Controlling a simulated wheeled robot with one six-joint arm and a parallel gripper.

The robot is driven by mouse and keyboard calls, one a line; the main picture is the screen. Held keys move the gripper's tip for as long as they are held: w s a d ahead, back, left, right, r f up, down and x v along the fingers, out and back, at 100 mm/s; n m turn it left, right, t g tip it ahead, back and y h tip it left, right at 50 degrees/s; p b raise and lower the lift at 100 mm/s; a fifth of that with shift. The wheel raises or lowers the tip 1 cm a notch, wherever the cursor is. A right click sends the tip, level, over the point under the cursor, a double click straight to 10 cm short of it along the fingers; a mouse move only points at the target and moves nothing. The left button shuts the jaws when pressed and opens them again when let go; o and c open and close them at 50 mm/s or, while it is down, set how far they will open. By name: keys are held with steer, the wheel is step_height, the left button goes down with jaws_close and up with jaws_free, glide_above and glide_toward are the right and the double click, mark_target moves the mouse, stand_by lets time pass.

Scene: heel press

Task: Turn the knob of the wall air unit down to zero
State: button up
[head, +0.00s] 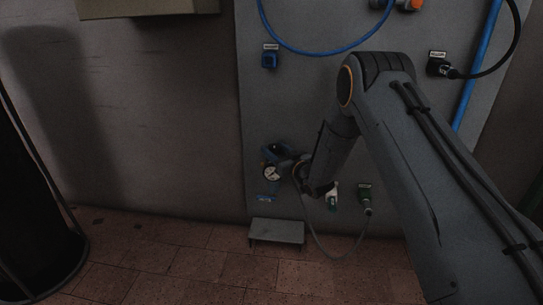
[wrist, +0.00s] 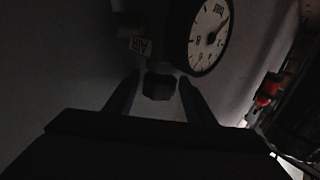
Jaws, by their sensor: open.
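The wall air unit (head: 275,152) is a blue and dark block low on the grey wall panel, with a round white gauge (head: 271,174). A dark, blocky knob (wrist: 158,88) shows between the fingertips of my gripper (wrist: 159,80). The fingers are apart, one on each side of it; I cannot tell whether they touch it. In the head view my gripper (head: 301,172) is right of the gauge, partly hidden by my arm.
A small grey step (head: 277,232) stands below the unit. Green-bodied fittings (head: 365,196) and a hanging hose (head: 343,256) are to the right. A blue hose (head: 310,52) loops above. A dark cylinder (head: 35,225) stands at left. Red parts (wrist: 268,92) show right in the wrist view.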

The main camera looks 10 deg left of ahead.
mark_target(273, 150)
steer(key=shift+w+m+t+h, duration=0.1)
steer(key=shift+m+t+h, duration=0.2)
steer(key=shift+h, duration=0.1)
steer(key=m+t+h, duration=0.1)
steer(key=m+h, duration=0.1)
steer(key=h, duration=0.1)
steer(key=shift+t, duration=0.3)
steer(key=p+v, duration=0.2)
steer(key=v, duration=0.5)
steer(key=shift+s+p, duration=0.3)
steer(key=shift+s+a+r+g+b, duration=0.3)
steer(key=shift+a+r+g, duration=0.15)
steer(key=shift+r, duration=0.15)
steer(key=s+a+r+g+h+b, duration=0.1)
steer(key=s+r+g, duration=0.1)
steer(key=s, duration=0.6)
steer(key=s+a+r+g+h+b, duration=0.1)
steer(key=s+g, duration=0.3)
steer(key=s, duration=0.4)
steer(key=s+a+r+g+h+b, duration=0.1)
steer(key=s+r+g+b, duration=0.1)
steer(key=s, duration=0.6)
steer(key=shift+r+g, duration=0.75)
steer(key=shift+r, duration=0.25)
